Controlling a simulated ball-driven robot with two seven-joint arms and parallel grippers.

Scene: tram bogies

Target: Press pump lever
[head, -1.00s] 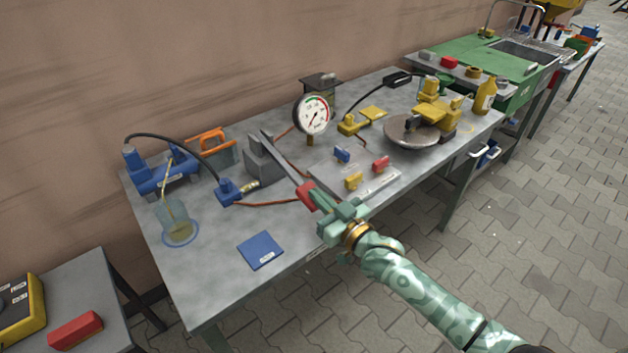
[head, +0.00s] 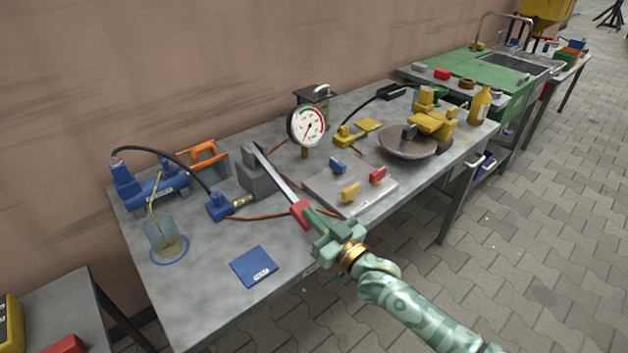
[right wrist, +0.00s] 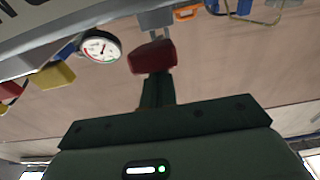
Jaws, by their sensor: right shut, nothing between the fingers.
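The pump lever is a long bare metal bar (head: 277,179) running from a grey block (head: 253,180) toward the front edge of the bench. It ends in a red grip (head: 301,213). My right gripper (head: 312,219) is shut, with its green fingertips at the red grip and nothing held between them. In the right wrist view the red grip (right wrist: 153,58) sits right at the end of the closed fingers (right wrist: 157,90). Whether they press on it or only meet it, I cannot tell. My left gripper is not in view.
A pressure gauge (head: 307,126) stands behind a plate with red, yellow and blue valve handles (head: 350,192). A blue pump unit (head: 150,184), a beaker (head: 165,240) and a blue pad (head: 254,266) are on the left. A yellow unit with a round disc (head: 412,145) is on the right.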

